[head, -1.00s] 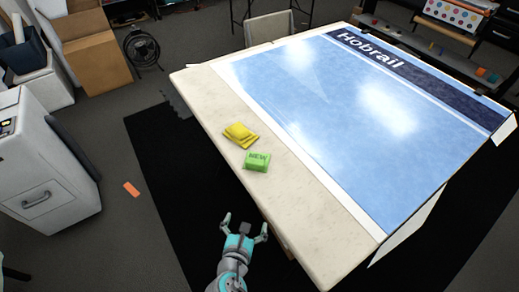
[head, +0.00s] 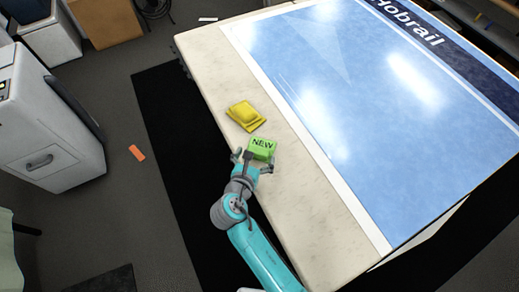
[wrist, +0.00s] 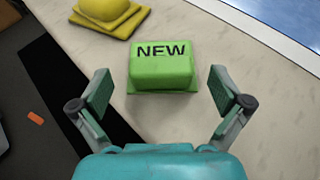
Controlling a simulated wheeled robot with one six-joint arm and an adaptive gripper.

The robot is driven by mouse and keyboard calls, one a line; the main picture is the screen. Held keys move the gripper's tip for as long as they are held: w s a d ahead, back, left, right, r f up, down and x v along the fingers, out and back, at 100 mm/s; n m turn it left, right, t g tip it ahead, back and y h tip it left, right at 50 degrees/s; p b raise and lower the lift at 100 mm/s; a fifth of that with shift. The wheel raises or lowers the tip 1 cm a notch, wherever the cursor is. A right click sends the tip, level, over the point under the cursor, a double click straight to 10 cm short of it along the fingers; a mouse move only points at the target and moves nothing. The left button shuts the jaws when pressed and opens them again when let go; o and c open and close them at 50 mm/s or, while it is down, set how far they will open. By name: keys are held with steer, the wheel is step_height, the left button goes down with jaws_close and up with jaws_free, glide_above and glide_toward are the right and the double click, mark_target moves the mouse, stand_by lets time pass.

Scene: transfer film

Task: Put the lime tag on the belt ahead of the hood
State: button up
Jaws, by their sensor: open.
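The lime tag (head: 262,148), a green block marked "NEW", lies on the pale left strip of the table (head: 315,210). In the wrist view the lime tag (wrist: 162,66) sits on a thin green base, centred just beyond my fingers. My gripper (head: 254,162) is open and empty. In the wrist view the fingers of my gripper (wrist: 160,92) stand wide apart, one to each side of the tag's near edge, with gaps on both sides. No belt or hood is recognisable in these views.
A yellow block on a yellow base (head: 246,115) lies just beyond the tag; it also shows in the wrist view (wrist: 108,12). A large blue sheet printed "Hobrail" (head: 400,110) covers the rest of the table. The pale strip nearer me is clear.

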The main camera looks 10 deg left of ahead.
mark_target(258, 150)
steer(key=shift+x, duration=2.7)
steer(key=c, duration=1)
steer(key=shift+c, duration=0.5)
steer(key=shift+r, duration=0.1)
